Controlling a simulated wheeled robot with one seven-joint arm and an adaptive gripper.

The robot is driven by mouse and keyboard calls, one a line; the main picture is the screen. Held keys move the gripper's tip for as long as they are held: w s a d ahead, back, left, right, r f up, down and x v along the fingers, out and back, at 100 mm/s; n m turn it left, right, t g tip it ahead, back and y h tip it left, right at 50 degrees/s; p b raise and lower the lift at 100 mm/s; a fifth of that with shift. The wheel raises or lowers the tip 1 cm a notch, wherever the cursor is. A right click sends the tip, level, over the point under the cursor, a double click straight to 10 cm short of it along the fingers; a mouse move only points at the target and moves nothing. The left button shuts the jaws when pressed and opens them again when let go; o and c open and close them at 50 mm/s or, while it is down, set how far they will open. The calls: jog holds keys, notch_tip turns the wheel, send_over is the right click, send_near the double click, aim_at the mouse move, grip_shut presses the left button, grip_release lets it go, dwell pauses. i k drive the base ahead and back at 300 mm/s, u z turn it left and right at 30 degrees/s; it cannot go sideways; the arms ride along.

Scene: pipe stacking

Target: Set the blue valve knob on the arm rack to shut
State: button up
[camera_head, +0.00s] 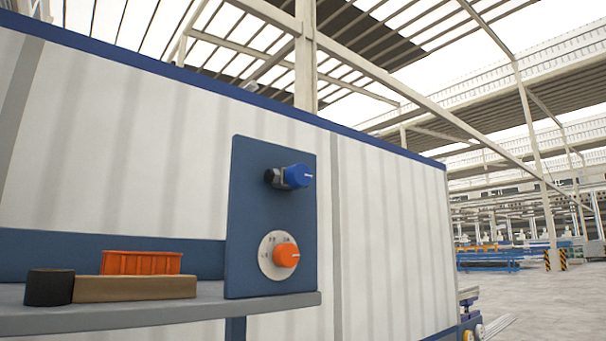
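The blue valve knob (298,176) sits on a short dark stem (273,177) on the upper part of an upright blue panel (247,221). A short light pointer line shows on the knob's right side. I cannot read any shut or open marking beside it. Below it on the same panel is an orange knob (286,255) on a round pale dial (267,267) with small markings too small to read surely. My gripper is not in view, and nothing touches either knob.
A grey shelf (150,316) juts out at lower left. On it are a dark cylinder (49,287), a tan block (134,288) and an orange bin (141,262). A pale ribbed wall (390,230) stands behind. Open floor (540,305) shows at right.

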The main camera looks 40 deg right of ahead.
aim_at(298, 175)
jog(key=z, duration=1.1)
jog(key=k, duration=0.4)
jog(key=z, duration=0.05)
